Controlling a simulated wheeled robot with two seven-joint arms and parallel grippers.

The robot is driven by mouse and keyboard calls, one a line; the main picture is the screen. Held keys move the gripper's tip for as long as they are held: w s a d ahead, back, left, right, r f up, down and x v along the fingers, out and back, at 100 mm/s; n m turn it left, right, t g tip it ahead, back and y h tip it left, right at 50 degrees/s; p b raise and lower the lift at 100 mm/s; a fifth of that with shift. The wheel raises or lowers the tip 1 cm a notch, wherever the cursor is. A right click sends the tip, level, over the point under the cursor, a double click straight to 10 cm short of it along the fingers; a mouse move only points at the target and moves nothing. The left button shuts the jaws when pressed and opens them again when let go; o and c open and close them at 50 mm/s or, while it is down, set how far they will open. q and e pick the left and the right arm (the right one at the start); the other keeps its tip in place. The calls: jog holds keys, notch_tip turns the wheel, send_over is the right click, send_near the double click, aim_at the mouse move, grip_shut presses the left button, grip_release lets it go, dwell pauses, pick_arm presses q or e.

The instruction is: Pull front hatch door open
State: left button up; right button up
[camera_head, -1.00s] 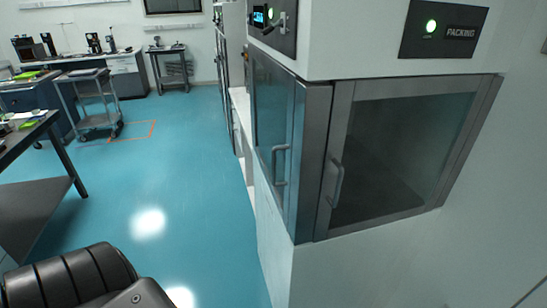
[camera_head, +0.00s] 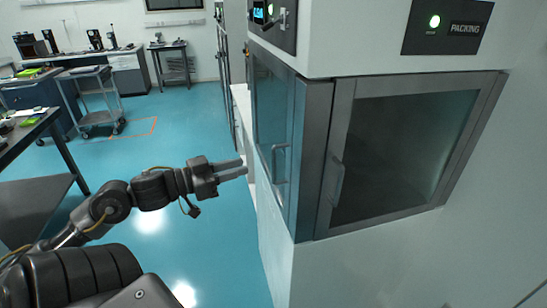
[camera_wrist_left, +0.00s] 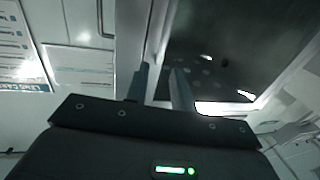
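The hatch cabinet has two glazed metal-framed doors meeting at a corner. The door under the PACKING sign (camera_head: 405,150) faces me and is shut, with an upright bar handle (camera_head: 336,184) on its left side. The door on the left face (camera_head: 271,105) is also shut, with its handle (camera_head: 279,163) near the corner. My left gripper (camera_head: 245,168) is left of the cabinet, pointing right, apart from both handles in the head view. In the left wrist view its two fingers (camera_wrist_left: 162,85) stand apart with nothing seen between them. My right gripper is not in view.
A dark bench (camera_head: 35,190) stands at the left, with a wheeled cart (camera_head: 95,103) behind it. The blue floor between the bench and cabinet is clear. The PACKING panel (camera_head: 447,27) with a green light sits above the door.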

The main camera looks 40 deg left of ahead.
pick_arm(q)
jog(key=p+x, duration=0.2)
jog(key=x, duration=0.9)
jog(key=shift+a, duration=0.15)
jog(key=shift+f, duration=0.1)
grip_shut()
